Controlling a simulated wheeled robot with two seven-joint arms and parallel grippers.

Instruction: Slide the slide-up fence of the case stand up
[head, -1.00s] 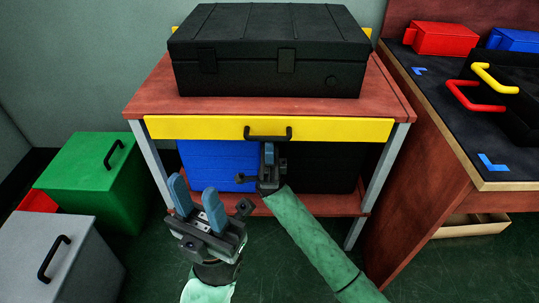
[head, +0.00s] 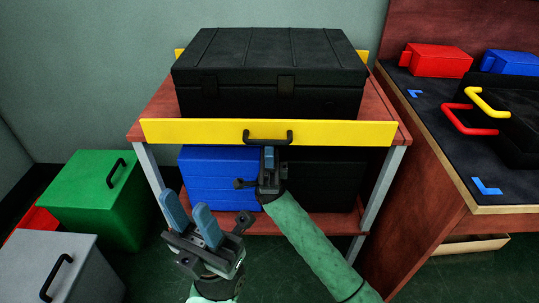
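The case stand (head: 150,120) is a reddish wooden table with grey legs. Its yellow slide-up fence (head: 345,133) runs across the front, and its upper edge now covers the front edge of the top. A black handle (head: 284,138) sits mid-fence. My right gripper (head: 268,146) is at the middle of this handle and appears shut on it; the handle partly hides the fingertips. My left gripper (head: 189,212) is open and empty, below and left of the handle, in front of the lower shelf.
A black case (head: 270,95) lies on the stand top. A blue case (head: 215,180) and a dark case (head: 325,180) sit below. A green box (head: 95,195) and grey box (head: 70,265) stand left. A workbench (head: 440,165) with red and blue cases stands right.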

